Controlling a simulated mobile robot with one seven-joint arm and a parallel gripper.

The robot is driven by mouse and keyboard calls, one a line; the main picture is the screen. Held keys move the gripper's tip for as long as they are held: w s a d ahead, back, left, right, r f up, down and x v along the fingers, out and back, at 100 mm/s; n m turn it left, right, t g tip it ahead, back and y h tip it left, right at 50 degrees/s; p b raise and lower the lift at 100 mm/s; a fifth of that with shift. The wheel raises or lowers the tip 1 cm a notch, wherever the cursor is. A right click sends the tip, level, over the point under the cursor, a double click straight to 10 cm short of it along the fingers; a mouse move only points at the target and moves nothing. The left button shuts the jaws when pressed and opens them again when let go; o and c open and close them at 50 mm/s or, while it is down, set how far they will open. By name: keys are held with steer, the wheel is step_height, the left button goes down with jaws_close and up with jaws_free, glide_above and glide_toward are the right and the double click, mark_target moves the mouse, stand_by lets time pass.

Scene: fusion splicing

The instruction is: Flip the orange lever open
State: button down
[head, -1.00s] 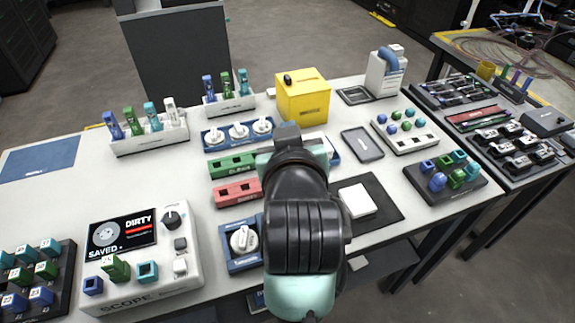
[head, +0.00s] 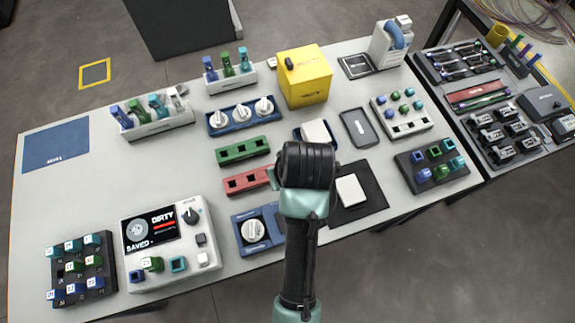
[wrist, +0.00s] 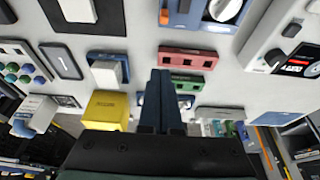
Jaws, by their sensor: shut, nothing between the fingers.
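No orange lever can be made out in the head view, where my arm covers part of the table. My gripper (wrist: 160,73) points over the table in the wrist view. Its dark fingers are together and empty, apart from the orange patch. In the head view my wrist hides the fingers.
The blue dial block (head: 253,245), red block (head: 247,181), green block (head: 243,151) and yellow box (head: 304,76) surround my arm. A dark mat with a white block (head: 351,190) lies right of it. The scope (head: 205,260) stands front left.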

steer(key=shift+s, duration=0.2)
steer(key=x, duration=0.9)
steer(key=shift+w+f, duration=0.1)
steer(key=shift+f, duration=0.2)
steer(key=s, duration=0.1)
steer(key=s+p, duration=0.1)
steer(key=shift+s+d, duration=0.4)
steer(key=shift+s+d+f, duration=0.1)
steer(key=shift+s+d, duration=0.05)
steer(key=shift+s, duration=0.3)
steer(key=s+p, duration=0.2)
steer(key=s+d+p, duration=0.1)
steer(key=s, duration=0.1)
steer(key=shift+s+d+p, duration=0.2)
steer(key=shift+s+p, duration=0.1)
steer(key=shift+p, duration=0.1)
steer(key=shift+s+d, duration=0.1)
